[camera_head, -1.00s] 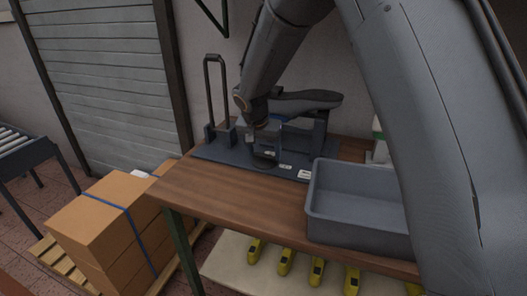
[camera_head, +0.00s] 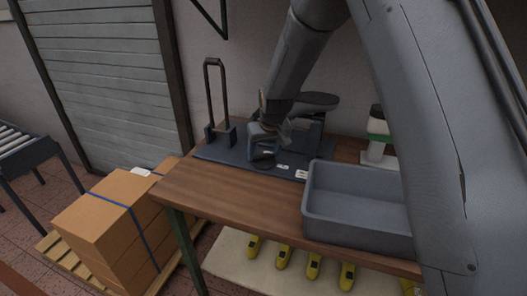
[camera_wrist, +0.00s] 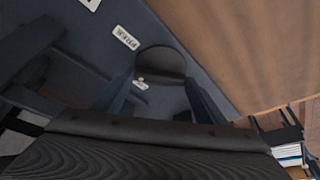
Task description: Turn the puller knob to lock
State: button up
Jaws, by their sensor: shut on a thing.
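The puller knob (camera_wrist: 160,62) is a round dark disc with a small white mark near its lower edge in the wrist view. My gripper (camera_wrist: 158,88) has one finger on each side of it and is shut on it. In the head view my gripper (camera_head: 266,150) is low over the blue-grey base plate (camera_head: 217,152), and the knob is hard to make out there. A white label (camera_wrist: 125,38), which seems to read FREE, lies beside the knob in the wrist view. A dark shoe-shaped form (camera_head: 320,101) stands behind my gripper, partly hidden.
A grey bin (camera_head: 355,226) stands on the wooden table (camera_head: 222,197) to the right of the plate. A black upright frame (camera_head: 213,95) rises at the plate's left. The table's front left is clear.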

jog(key=n+b, duration=0.2)
jog(key=shift+w+d+f+y+b, duration=0.15)
jog(key=shift+y+b, duration=0.15)
jog(key=shift+y, duration=0.1)
jog(key=n+g+y+b, duration=0.1)
jog(key=n+b, duration=0.2)
jog(key=b, duration=0.3)
jog(key=shift+w+d+f+b, duration=0.1)
jog(key=shift+w+b, duration=0.05)
jog(key=shift+b, duration=0.2)
jog(key=n+g+b, duration=0.1)
jog(key=n+b, duration=0.2)
jog(key=shift+d+y+b, duration=0.1)
jog(key=shift+y+b, duration=0.25)
jog(key=shift+y, duration=0.05)
jog(key=shift+r+n+g+b, duration=0.2)
jog(key=shift+n+g+b, duration=0.2)
jog(key=shift+n+b, duration=0.6)
jog(key=o, duration=1.1)
jog(key=shift+c, duration=0.2)
jog(key=shift+r, duration=0.1)
